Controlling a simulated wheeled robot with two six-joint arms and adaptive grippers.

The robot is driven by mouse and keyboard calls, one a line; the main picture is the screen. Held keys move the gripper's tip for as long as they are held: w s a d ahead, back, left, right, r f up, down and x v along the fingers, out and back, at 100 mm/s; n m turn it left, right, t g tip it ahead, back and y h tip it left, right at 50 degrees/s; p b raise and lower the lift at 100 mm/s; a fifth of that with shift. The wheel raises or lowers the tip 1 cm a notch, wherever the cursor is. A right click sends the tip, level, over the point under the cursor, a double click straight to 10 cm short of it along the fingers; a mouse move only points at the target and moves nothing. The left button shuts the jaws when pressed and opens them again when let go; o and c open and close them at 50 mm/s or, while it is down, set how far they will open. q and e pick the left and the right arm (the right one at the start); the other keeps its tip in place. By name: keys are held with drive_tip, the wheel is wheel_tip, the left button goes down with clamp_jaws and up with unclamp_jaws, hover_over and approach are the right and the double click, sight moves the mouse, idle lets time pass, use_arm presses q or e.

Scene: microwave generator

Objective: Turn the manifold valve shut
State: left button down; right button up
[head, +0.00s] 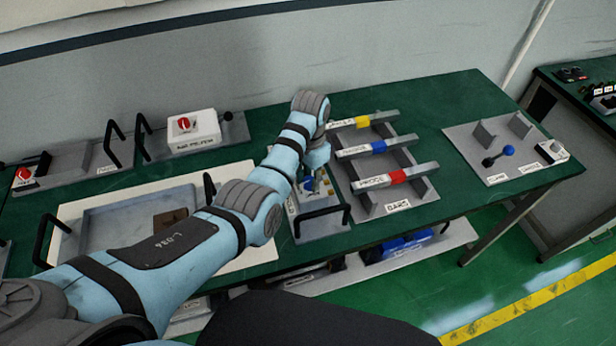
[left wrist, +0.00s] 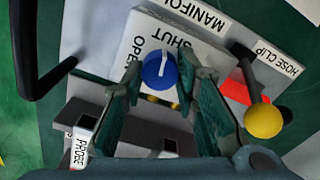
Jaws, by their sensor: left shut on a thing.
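The manifold valve is a round blue knob (left wrist: 159,70) with a white line, on a white plate (left wrist: 130,52) marked OPEN and SHUT under a MANIFOLD label. In the left wrist view the white line runs up toward the word SHUT. My left gripper (left wrist: 160,79) is shut on the knob, one fingertip on each side of it. In the head view the left gripper (head: 311,180) reaches down to the small panel at the table's middle, and the arm partly hides the valve. My right gripper is not in view.
A yellow ball on a lever (left wrist: 263,120) stands right of the gripper, by the HOSE CLIP label. A black handle (left wrist: 30,70) rises at left. In the head view a rack of coloured bars (head: 382,175) stands close on the right and a white tray (head: 235,176) on the left.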

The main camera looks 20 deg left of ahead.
use_arm(q)
drive_tip(key=shift+s+d+f+m, duration=0.15)
drive_tip(key=shift+m, duration=0.95)
drive_tip(key=c, duration=1.2)
unclamp_jaws()
drive_tip(key=shift+c, duration=0.2)
drive_tip(key=shift+d, duration=0.1)
drive_tip(key=shift+r, duration=0.3)
wheel_tip(320, 180, up, 7)
drive_tip(key=shift+f, duration=0.1)
